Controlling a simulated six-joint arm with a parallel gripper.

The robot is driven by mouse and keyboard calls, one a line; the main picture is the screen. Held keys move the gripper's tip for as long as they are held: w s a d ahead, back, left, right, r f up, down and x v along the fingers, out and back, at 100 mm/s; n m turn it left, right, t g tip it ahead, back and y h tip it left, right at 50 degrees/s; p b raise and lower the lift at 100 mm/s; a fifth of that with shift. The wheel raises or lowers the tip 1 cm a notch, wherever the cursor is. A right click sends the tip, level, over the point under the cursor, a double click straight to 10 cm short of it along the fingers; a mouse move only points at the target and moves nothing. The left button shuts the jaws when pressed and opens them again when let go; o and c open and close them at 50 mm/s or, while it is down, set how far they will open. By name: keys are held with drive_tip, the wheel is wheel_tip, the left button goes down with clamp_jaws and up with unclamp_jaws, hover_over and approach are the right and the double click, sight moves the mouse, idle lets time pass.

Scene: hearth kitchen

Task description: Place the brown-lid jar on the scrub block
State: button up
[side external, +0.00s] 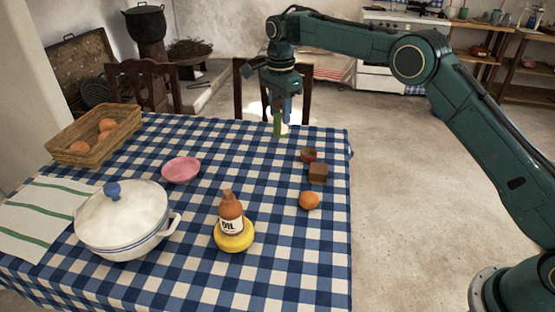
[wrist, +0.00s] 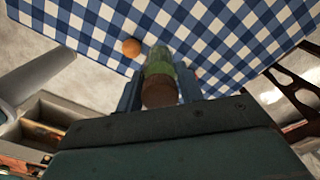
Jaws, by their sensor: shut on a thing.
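My gripper (side external: 279,108) points down near the far edge of the table and is shut on the brown-lid jar (side external: 278,124). In the wrist view the jar's green body (wrist: 159,64) and brown lid (wrist: 160,92) show between the fingers. The side view shows only a narrow green part of it, and its height above the cloth is hard to judge. A small brown block (side external: 318,173), which looks like the scrub block, sits on the cloth towards the right edge, apart from the gripper. I cannot make it out in the wrist view.
A small reddish cup (side external: 308,155) stands just behind the block, and an orange-brown round item (side external: 309,200) lies in front. An oil bottle (side external: 231,205) stands on a yellow round thing (side external: 234,241). A pink bowl (side external: 181,170), white pot (side external: 122,220) and basket (side external: 75,146) stand left. Mid-table cloth is clear.

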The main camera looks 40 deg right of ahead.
drive_tip(key=s+d+r, duration=0.1)
drive_tip(key=d+r, duration=0.1)
drive_tip(key=d, duration=0.5)
drive_tip(key=s+d+r, duration=0.2)
drive_tip(key=d+r, duration=0.1)
drive_tip(key=d, duration=0.3)
drive_tip(key=shift+w+d+f, duration=0.1)
drive_tip(key=shift+f, duration=5)
drive_tip(key=shift+d+f, duration=0.1)
drive_tip(key=shift+f, duration=5)
drive_tip(key=shift+f, duration=0.15)
drive_tip(key=o, duration=1)
drive_tip(key=shift+o, duration=0.2)
wheel_tip(320, 180, up, 12)
drive_tip(key=shift+r, duration=0.2)
